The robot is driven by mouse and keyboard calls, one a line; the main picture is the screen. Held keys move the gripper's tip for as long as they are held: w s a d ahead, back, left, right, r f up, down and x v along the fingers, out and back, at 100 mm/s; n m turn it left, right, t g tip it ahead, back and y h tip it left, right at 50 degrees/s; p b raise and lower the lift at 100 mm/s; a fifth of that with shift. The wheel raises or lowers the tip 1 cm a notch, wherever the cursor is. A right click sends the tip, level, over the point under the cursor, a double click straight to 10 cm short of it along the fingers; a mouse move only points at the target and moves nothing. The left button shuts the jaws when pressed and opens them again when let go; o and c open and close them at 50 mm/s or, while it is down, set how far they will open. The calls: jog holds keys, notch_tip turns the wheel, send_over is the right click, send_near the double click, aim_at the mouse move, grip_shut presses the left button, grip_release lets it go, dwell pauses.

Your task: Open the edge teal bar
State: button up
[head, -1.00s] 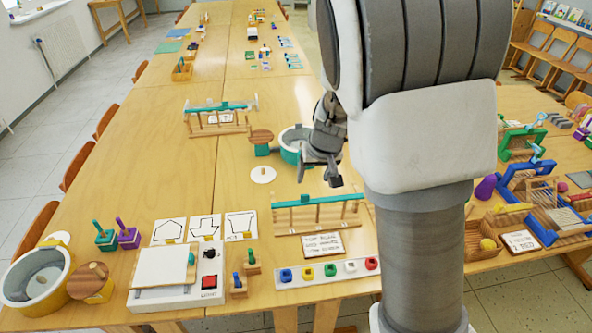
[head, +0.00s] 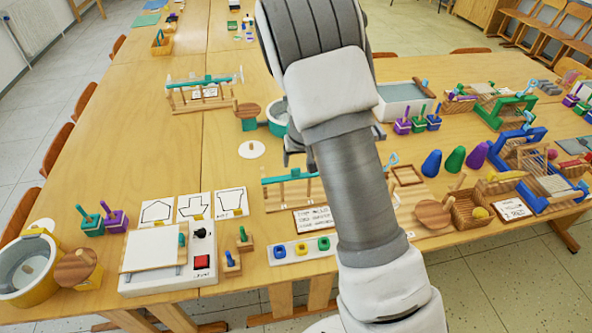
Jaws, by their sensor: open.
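A wooden frame with a teal bar (head: 280,179) across its top stands near the front edge of the table. My arm covers its right end, and the bar looks level in the part that shows. A second wooden frame with a teal bar (head: 203,82) stands farther back on the left. My gripper (head: 292,152) is just behind the front frame in the picture, mostly hidden by my own arm. A small grey part of it shows above the front teal bar. It is open, and I cannot tell whether it touches the bar.
A teal-sided tub (head: 277,116) and a white disc (head: 250,149) lie behind the front frame. A lettered card (head: 313,220) and a strip of coloured blocks (head: 283,253) lie in front. A white box with a red button (head: 202,262) stands left. Purple, green and blue pieces stand right.

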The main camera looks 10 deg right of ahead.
aim_at(296, 169)
jog(key=shift+x, duration=3.2)
grip_shut()
